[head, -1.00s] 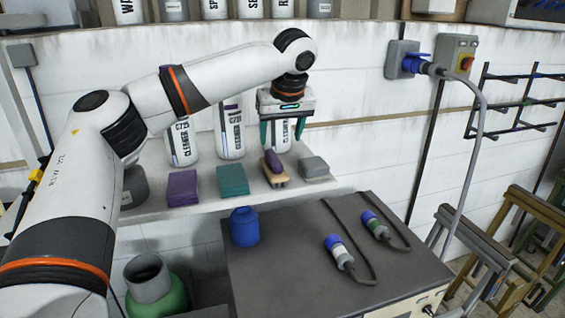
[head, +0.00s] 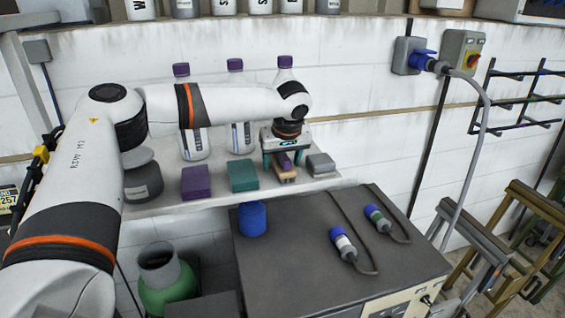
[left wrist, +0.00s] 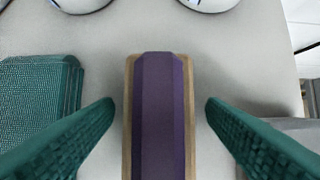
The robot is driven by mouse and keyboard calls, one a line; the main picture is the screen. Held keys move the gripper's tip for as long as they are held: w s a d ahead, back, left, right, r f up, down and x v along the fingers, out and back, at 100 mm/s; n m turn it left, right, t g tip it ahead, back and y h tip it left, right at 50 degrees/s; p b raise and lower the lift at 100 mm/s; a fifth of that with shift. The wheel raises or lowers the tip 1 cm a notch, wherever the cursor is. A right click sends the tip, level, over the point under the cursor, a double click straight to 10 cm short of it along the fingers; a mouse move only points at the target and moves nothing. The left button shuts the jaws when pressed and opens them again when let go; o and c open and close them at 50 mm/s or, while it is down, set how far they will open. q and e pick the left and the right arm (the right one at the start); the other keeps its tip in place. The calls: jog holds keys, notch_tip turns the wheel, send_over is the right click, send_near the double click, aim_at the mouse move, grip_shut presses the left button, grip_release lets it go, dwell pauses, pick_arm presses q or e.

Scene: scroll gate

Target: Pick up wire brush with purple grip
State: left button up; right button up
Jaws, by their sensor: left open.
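The wire brush with a purple grip (left wrist: 163,115) shows in the middle of the left wrist view, its wooden body edging the purple on both sides. In the head view the brush (head: 285,176) sits on the shelf, partly hidden by my gripper. My left gripper (head: 285,157) is over it, pointing down. In the left wrist view the green fingers of this gripper (left wrist: 158,104) are open, one on each side of the brush, with a gap on both sides. My right gripper is not in view.
On the shelf (head: 218,203), a teal block (head: 243,176) and a purple block (head: 196,183) stand left of the brush, and a grey block (head: 321,165) close on its right. Bottles (head: 241,137) with purple caps stand behind. A blue container (head: 252,219) is on the cabinet below.

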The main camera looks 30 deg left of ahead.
pick_arm(q)
jog(key=shift+c, duration=0.5)
jog(key=shift+s+r, duration=0.1)
jog(key=c, duration=1)
jog(key=shift+c, duration=0.2)
jog(key=shift+r, duration=0.2)
notch_tip(320, 180, up, 9)
jog(key=shift+f+b, duration=0.2)
jog(key=shift+b, duration=1.05)
jog(key=shift+r, duration=0.5)
jog(key=o, duration=0.4)
jog(key=shift+c, duration=1.1)
